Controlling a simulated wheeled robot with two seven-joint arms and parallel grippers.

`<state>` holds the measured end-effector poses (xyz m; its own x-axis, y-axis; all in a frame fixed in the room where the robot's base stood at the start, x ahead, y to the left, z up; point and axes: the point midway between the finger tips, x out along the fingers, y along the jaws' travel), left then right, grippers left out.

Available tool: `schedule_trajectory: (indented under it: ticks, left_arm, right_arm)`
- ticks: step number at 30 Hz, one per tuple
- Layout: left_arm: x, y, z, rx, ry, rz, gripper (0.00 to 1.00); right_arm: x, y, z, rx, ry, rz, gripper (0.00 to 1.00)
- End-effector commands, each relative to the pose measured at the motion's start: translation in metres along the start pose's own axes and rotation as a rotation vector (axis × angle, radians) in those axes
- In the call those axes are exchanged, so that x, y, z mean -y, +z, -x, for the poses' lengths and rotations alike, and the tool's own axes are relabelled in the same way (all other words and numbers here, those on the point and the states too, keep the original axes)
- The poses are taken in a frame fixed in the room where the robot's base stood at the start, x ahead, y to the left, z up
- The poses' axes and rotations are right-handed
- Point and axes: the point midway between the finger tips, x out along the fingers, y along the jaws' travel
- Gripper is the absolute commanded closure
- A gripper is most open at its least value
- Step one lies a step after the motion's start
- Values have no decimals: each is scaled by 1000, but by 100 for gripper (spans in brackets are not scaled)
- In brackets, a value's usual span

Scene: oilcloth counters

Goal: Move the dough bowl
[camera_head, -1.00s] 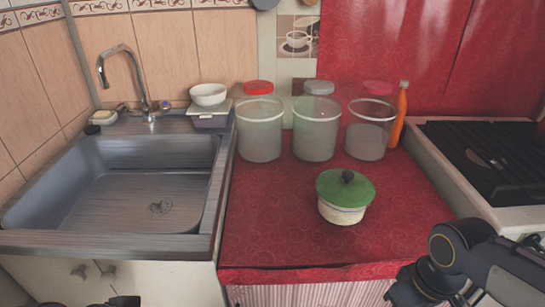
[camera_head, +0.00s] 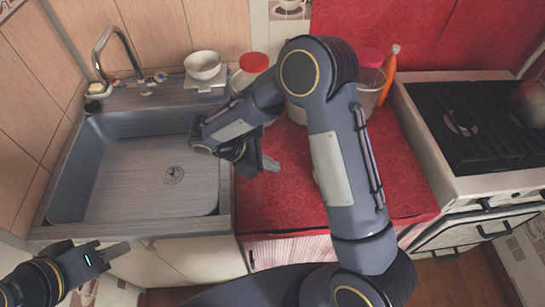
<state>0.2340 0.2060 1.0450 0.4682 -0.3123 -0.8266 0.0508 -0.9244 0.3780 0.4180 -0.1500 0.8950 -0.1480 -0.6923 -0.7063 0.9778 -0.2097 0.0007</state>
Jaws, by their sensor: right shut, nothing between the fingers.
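A white bowl (camera_head: 203,65) stands upright on a small grey scale (camera_head: 207,86) behind the sink's right back corner; I cannot tell whether it is the dough bowl. The green-lidded pot seen earlier on the red counter is hidden behind my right arm. My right gripper (camera_head: 268,164) is shut and empty over the counter's left edge, beside the sink and in front of the white bowl, apart from it. My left gripper (camera_head: 113,251) is low at the left, in front of the sink cabinet; its finger gap is not clear.
The sink (camera_head: 150,180) is empty, with a faucet (camera_head: 125,55) behind it. A red-lidded jar (camera_head: 253,66), a pink-lidded jar (camera_head: 370,62) and an orange bottle (camera_head: 388,75) stand at the counter's back. A stove (camera_head: 470,125) is at right. My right arm covers much of the counter.

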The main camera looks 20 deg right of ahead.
Motion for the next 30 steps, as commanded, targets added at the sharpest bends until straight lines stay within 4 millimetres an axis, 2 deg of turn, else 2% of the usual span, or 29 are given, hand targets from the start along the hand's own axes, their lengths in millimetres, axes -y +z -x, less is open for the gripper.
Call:
schedule_trajectory:
  ticks: [6,11,13,18,30]
  left_arm:
    - [-4,-4,8,0,0,0,64]
    - [-6,-7,13,-1,0,0,64]
    - [-8,-9,18,-1,0,0,64]
    - [-10,-11,22,-1,0,0,64]
    - [-10,-11,22,-1,0,0,64]
  right_arm:
    - [1,2,-49,3,-8,1,100]
    - [2,4,-79,1,-7,0,100]
    - [1,14,-85,-1,-6,-3,100]
    - [1,26,-99,-1,-3,-2,100]
    - [0,29,-104,-1,-1,-3,100]
